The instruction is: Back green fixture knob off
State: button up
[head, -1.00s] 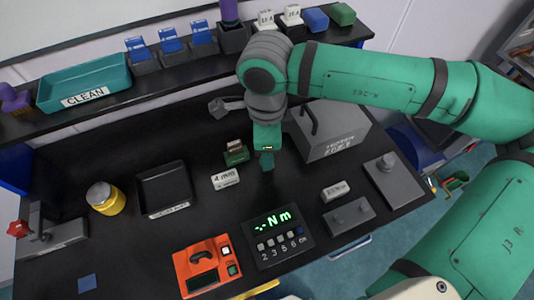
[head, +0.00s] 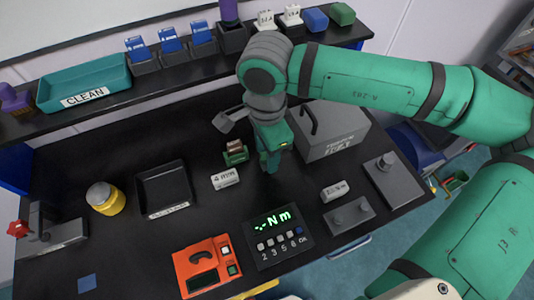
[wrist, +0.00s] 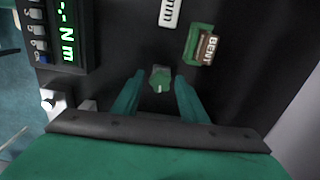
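A small green knob (wrist: 160,78) with a pale mark stands on the dark bench top in the wrist view. My gripper (wrist: 160,80) is open, with one green finger on each side of the knob and dark gaps showing between. I cannot tell how far down the fingers reach. In the head view my gripper (head: 270,165) points down at the bench and hides the knob. A green fixture (head: 236,157) holding a brown block (head: 234,147) sits just left of my gripper. The fixture (wrist: 190,42) also shows beyond the knob in the wrist view, upper right.
A grey box with a handle (head: 335,145) stands close right of my gripper. A white label block (head: 225,179) lies to the left. The torque display (head: 276,238) and an orange device (head: 205,267) are in front. Bare bench lies between gripper and display.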

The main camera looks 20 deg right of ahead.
jog(key=m, duration=1.3)
jog(key=shift+m, duration=0.4)
jog(key=m, duration=0.4)
jog(key=shift+m, duration=0.3)
jog(key=shift+c, duration=0.3)
